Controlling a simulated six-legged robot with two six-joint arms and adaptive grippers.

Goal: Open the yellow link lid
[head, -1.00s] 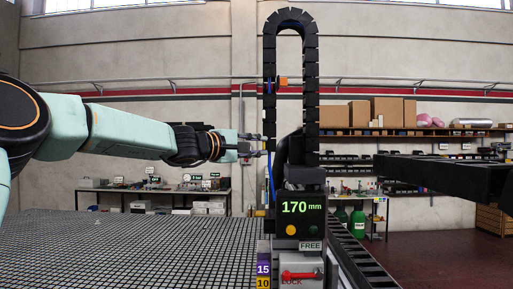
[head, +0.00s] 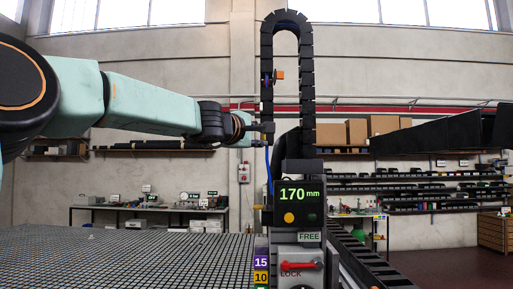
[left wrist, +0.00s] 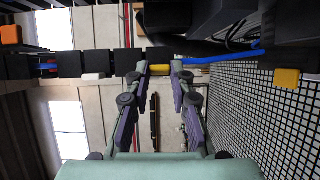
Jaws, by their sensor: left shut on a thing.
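A black link chain (head: 308,90) stands in an upright loop in the middle of the head view. My left gripper (head: 264,134) reaches in from the left to the near-left run of this chain. In the left wrist view my left gripper (left wrist: 160,73) has its two fingers on either side of a small yellow link lid (left wrist: 160,69) on the dark row of links. It is shut on the lid. Whether the lid is lifted at all cannot be told. My right gripper is out of view.
A display box (head: 300,194) reading 170 mm stands below the loop, above a red lock lever (head: 300,266). A blue cable (head: 269,172) runs down beside the chain. An orange block (head: 281,75) sits higher up. The grid table (head: 120,262) is clear at left.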

